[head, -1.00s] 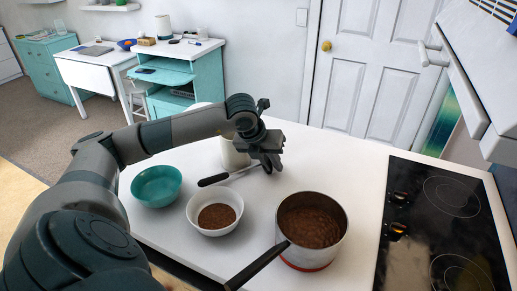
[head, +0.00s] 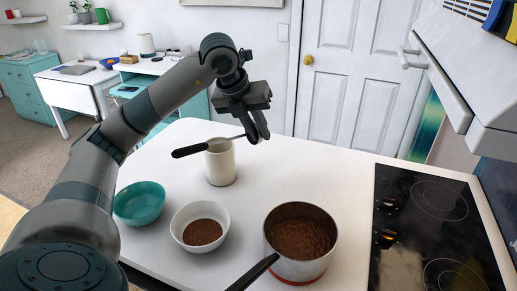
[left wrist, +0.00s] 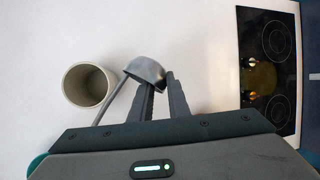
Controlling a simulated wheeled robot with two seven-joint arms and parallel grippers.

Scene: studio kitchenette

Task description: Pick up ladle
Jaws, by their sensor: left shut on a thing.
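The ladle has a black handle (head: 190,150) and a grey metal shaft and bowl. My left gripper (head: 256,136) is shut on the ladle near its bowl end and holds it raised above the white counter, with the handle pointing left. In the left wrist view the ladle's grey bowl (left wrist: 146,70) shows at the fingertips of my left gripper (left wrist: 160,80), and its shaft runs down to the left. The fingers hide part of the ladle in the head view. My right gripper is not in view.
A teal bowl (head: 138,206), a white bowl (head: 199,238) with brown contents and a pot (head: 300,262) of brown food stand nearer. A black cooktop (head: 425,225) is at right. The counter's back right is clear.

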